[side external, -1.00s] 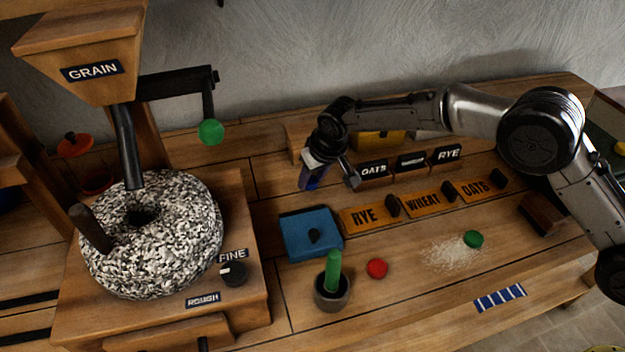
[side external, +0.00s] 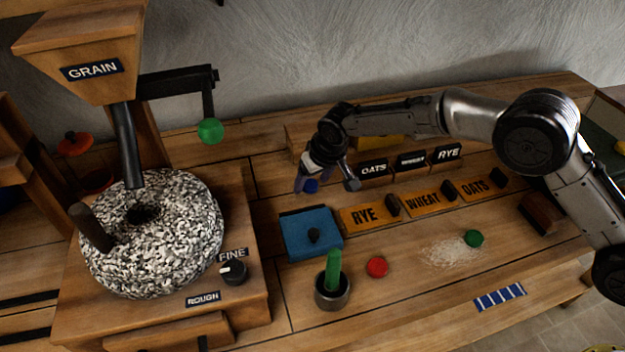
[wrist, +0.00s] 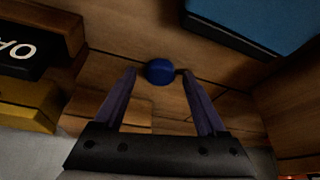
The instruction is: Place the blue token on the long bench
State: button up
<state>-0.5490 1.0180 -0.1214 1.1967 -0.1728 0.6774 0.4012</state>
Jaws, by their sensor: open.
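The blue token (wrist: 159,71) is a small round disc in the wrist view. It shows between the tips of my open gripper (wrist: 158,74), with a visible gap to the left finger; whether the right fingertip touches it I cannot tell. In the side view the blue token (side external: 311,187) is a small blue patch beside the fingers of my gripper (side external: 304,181), low over the long bench (side external: 400,290), behind the blue box. I cannot tell for sure if the token rests on the bench.
A blue box (side external: 311,233) with a dark knob is just in front of the gripper. OATS, WHEAT and RYE blocks (side external: 411,161) stand to the right. A millstone (side external: 165,255) is at left. A red token (side external: 377,267) and green token (side external: 473,239) lie on the bench.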

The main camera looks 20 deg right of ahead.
jog(key=v, duration=1.2)
jog(key=shift+s+r, duration=0.1)
jog(key=s+d+r+m, duration=0.1)
jog(key=s+d+r, duration=0.55)
jog(key=d, duration=0.35)
jog(key=s+d+r, duration=0.6)
jog(key=d+r, duration=0.1)
jog(key=d, duration=0.3)
jog(key=s+d+f, duration=0.1)
jog(key=s+d, duration=0.3)
jog(key=s, duration=0.4)
jog(key=s+d+f+m+t, duration=0.1)
jog(key=s+d+f, duration=0.1)
jog(key=s, duration=0.6)
jog(key=s+d+f+m+h, duration=0.1)
jog(key=s+d, duration=0.4)
jog(key=s, duration=0.3)
jog(key=shift+s+d+f, duration=0.15)
jog(key=shift+s+d, duration=0.15)
jog(key=shift+s, duration=0.05)
